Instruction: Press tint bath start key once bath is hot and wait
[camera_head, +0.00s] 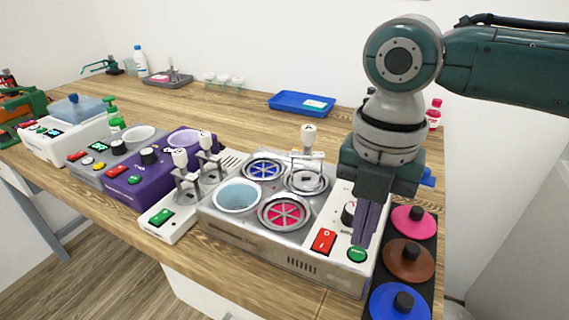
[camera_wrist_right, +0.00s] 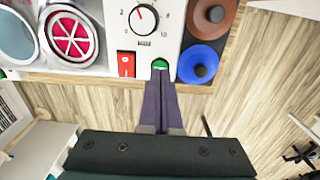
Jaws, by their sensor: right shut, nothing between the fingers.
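The tint bath (camera_head: 240,236) is a grey metal unit with several round wells: one blue spoked, one pink spoked, one with a pale blue bowl, and one under a white-knobbed holder (camera_head: 308,150). Its white right panel carries a dial (camera_head: 348,212), a red rocker switch (camera_head: 323,241) and the green start key (camera_head: 357,254). The dial (camera_wrist_right: 143,18) and key (camera_wrist_right: 160,64) also show in the right wrist view. My right gripper (camera_head: 362,242) is shut and empty, pointing down with its tips right at the key, partly covering it; I cannot tell if they touch. My left gripper is not visible.
Pink (camera_head: 414,219), brown (camera_head: 409,255) and blue (camera_head: 400,301) knobbed discs lie on a dark strip right of the bath. A white unit with knobbed holders (camera_head: 165,217) and a purple unit (camera_head: 150,185) stand left. A blue tray (camera_head: 302,104) lies behind; the wood around it is clear.

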